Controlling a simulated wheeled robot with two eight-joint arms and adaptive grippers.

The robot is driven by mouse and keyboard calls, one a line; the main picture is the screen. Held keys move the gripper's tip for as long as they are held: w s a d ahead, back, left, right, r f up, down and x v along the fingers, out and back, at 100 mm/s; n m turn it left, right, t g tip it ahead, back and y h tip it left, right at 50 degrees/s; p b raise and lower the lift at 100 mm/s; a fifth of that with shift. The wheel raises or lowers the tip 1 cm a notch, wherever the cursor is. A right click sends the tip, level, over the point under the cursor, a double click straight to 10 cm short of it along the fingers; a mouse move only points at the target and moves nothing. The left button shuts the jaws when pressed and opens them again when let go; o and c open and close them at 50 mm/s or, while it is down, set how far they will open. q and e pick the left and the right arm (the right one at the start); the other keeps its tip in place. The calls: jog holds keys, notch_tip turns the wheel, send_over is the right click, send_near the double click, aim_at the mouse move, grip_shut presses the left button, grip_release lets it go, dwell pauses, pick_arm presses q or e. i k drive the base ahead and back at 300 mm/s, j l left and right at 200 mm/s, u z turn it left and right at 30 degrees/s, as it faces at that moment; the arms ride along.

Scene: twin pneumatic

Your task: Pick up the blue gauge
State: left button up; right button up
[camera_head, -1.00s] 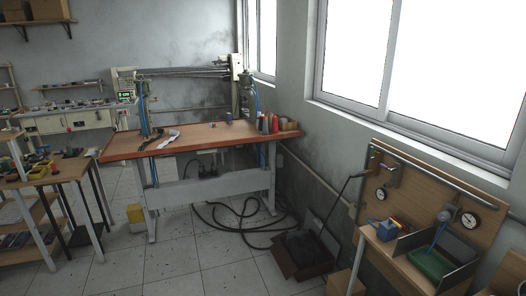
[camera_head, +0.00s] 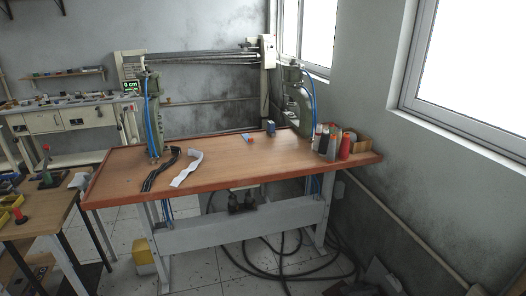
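A small dark blue object (camera_head: 270,127) sits at the back right of the wooden worktable (camera_head: 222,165); it may be the blue gauge, but it is too small to tell. A small light blue and orange item (camera_head: 249,138) lies just left of it. Neither of my grippers is in view.
Green machine heads with blue hoses stand at the table's left (camera_head: 153,115) and right back (camera_head: 297,105). A black strap (camera_head: 160,170) and a white strap (camera_head: 187,168) lie at left. Bottles (camera_head: 331,142) and a cardboard box (camera_head: 358,145) stand at right. The table's middle is clear.

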aim_at(271, 125)
jog(key=i+j+u, duration=0.1)
jog(key=i, duration=0.4)
jog(key=i+j+u, duration=0.1)
jog(key=i+j, duration=0.15)
jog(key=i, duration=0.3)
